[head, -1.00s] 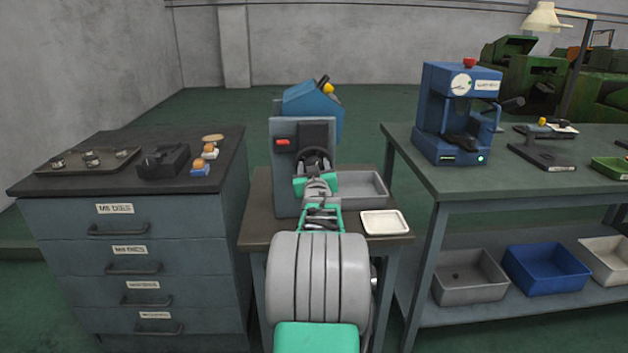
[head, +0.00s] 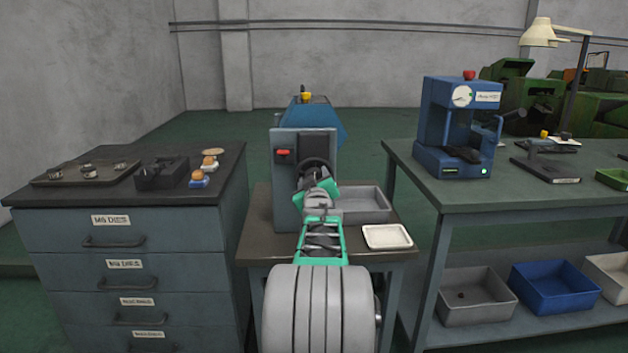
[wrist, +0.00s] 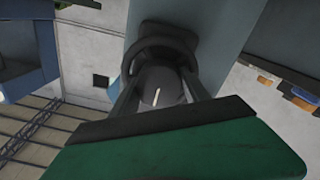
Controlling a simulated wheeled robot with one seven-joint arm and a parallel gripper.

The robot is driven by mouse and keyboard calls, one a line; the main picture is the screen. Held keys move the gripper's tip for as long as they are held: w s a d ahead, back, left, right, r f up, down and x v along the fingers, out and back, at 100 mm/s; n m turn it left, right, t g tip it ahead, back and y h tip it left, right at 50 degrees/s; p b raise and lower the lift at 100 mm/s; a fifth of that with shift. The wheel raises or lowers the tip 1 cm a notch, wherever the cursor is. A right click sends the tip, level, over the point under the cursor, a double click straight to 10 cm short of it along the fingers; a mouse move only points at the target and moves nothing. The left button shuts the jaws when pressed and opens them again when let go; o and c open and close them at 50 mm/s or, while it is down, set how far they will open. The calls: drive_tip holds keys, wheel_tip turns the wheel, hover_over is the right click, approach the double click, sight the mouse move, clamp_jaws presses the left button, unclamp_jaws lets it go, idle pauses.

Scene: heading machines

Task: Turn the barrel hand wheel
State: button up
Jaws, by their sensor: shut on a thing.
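The dark hand wheel (head: 313,163) is on the front of a grey-blue upright machine (head: 286,200) on a small bench. In the head view my arm hides its lower part. In the wrist view the wheel's dark ring (wrist: 150,48) lies just ahead, with a rounded grey hub bearing a white mark (wrist: 157,95). My gripper (wrist: 160,92) has a finger on each side of the hub and is shut on the wheel. A blue barrel (head: 325,122) with a yellow part on top shows behind the upright.
A grey bin (head: 368,218) and a white tray (head: 387,237) sit right of the machine on its bench. A drawer cabinet (head: 150,270) stands to the left. A green-topped workbench (head: 440,190) with a blue press (head: 458,130) stands to the right.

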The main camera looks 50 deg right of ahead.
drive_tip(key=o, duration=1.4)
drive_tip(key=v, duration=0.8)
